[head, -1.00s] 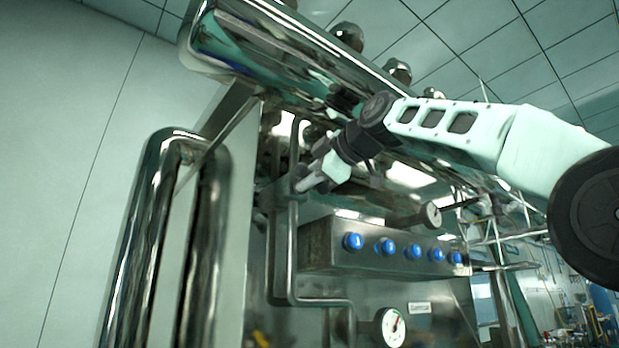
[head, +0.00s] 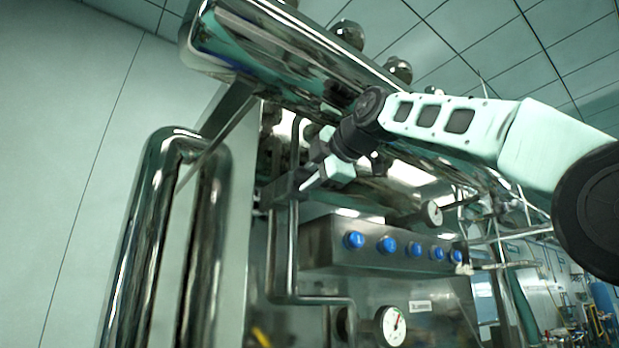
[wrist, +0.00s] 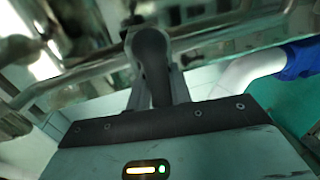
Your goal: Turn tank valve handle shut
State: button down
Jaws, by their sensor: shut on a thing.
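My gripper (head: 300,186) is at the upper left of the steel machine, beside a thin vertical pipe. In the wrist view my gripper (wrist: 153,85) is shut around a dark grey, rounded handle (wrist: 150,50), which appears to be the tank valve handle. In the head view a dark piece at the fingertips looks like the same handle (head: 284,188), partly covered by the fingers. Where the handle joins the valve is hidden, and its exact angle is hard to tell.
A steel control box with several blue knobs (head: 387,245) sits below my gripper, and a round gauge (head: 392,325) lies lower still. A large steel cylinder (head: 290,50) runs above my arm. Thick bent pipes (head: 140,240) stand at the left.

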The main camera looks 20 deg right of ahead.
jog(key=c, duration=1.3)
grip_release()
jog(key=b+v, duration=0.4)
jog(key=v, duration=1.3)
jog(key=shift+s, duration=0.2)
